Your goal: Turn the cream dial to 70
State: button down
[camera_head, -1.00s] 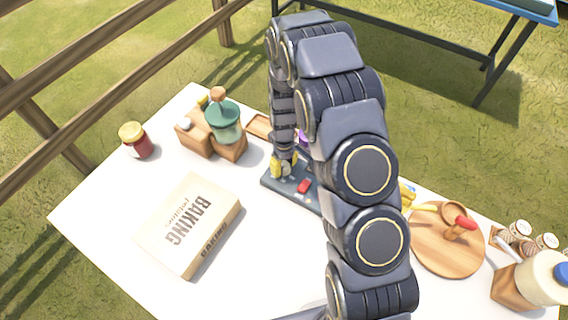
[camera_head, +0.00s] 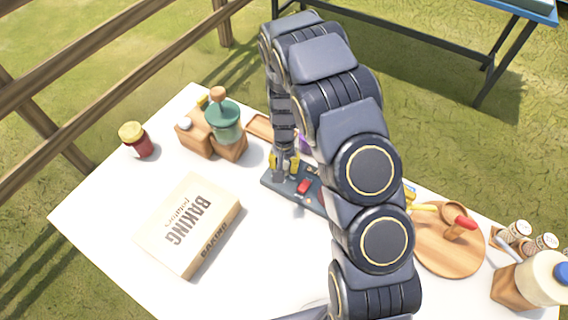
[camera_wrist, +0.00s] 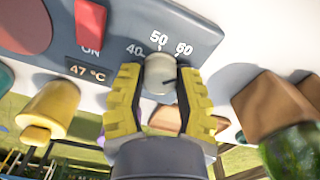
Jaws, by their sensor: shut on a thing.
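The cream dial (camera_wrist: 160,70) sits on the dark grey panel (camera_wrist: 205,30), between the two yellow fingers in the wrist view. My gripper (camera_wrist: 159,85) is shut on the dial, one finger on each side. The marks 40, 50 and 60 curve above the dial. A dark line shows on the dial's lower right side; I cannot tell which mark it stands for. A display on the panel reads 47 °C. In the head view my gripper (camera_head: 284,164) points down at the left end of the panel (camera_head: 280,183), and the dial is hidden.

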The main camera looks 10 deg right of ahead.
aim_at(284, 164)
jog(key=m, duration=0.4)
jog(key=shift+m, duration=0.7)
jog(key=c, duration=0.6)
grip_release()
notch_tip(284, 164, up, 12)
dwell(0.4)
